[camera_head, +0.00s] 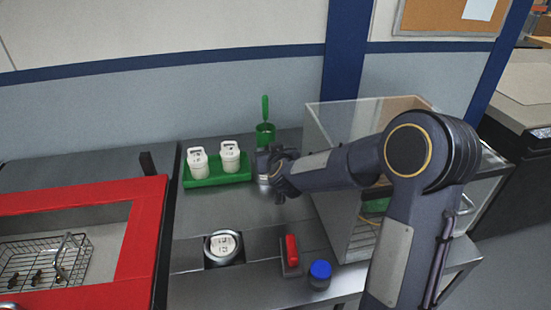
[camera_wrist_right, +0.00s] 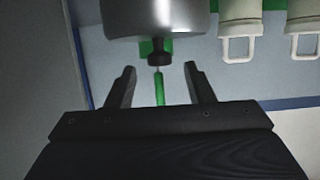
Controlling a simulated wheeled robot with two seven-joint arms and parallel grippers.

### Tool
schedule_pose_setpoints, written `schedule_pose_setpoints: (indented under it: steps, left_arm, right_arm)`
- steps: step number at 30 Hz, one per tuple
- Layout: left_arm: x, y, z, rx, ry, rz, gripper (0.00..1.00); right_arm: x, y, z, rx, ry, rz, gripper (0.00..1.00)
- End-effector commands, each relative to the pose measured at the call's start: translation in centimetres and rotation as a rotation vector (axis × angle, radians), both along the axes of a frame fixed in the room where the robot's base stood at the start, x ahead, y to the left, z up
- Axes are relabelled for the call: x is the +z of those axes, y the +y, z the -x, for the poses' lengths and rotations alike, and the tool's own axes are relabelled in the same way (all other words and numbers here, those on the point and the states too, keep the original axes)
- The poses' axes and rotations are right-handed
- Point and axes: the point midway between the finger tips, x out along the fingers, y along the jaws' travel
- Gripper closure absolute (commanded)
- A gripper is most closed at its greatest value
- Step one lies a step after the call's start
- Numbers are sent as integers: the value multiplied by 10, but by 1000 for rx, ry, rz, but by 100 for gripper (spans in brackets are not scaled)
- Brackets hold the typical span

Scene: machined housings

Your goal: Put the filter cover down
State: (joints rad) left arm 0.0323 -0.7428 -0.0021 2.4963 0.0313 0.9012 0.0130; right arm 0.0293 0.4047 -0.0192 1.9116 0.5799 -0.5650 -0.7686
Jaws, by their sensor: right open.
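The filter cover (camera_wrist_right: 158,18) looks like a smooth metal cylinder with a dark knob, seen upside down at the top of the right wrist view. In the head view a metal part (camera_head: 264,181), apparently this cover, is largely hidden by my right gripper (camera_head: 272,172). In the wrist view the fingers of my right gripper (camera_wrist_right: 160,72) are apart, with the knob close to and between their tips; no contact is visible. A round metal housing (camera_head: 223,261) sits in the bench front with a white insert (camera_head: 224,244) in its opening. My left gripper is not in view.
A green tray (camera_head: 217,182) with two white handled filters stands left of my right gripper. A green brush (camera_head: 265,108) in its holder is behind. A clear box (camera_head: 335,175) is at right. A red switch (camera_head: 291,250), blue-capped jar (camera_head: 320,274) and red-framed basin (camera_head: 140,240) are nearer.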

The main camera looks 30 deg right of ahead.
Motion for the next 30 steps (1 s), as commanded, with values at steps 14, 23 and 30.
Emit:
schedule_pose_setpoints:
  steps: [14,23,30]
  left_arm:
    - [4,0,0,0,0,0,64]
    - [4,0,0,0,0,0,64]
    - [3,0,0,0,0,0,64]
  right_arm:
    - [27,18,69,0,-1,0,52]
    - [42,32,90,91,3,-98,52]
    - [55,79,191,350,175,-345,52]
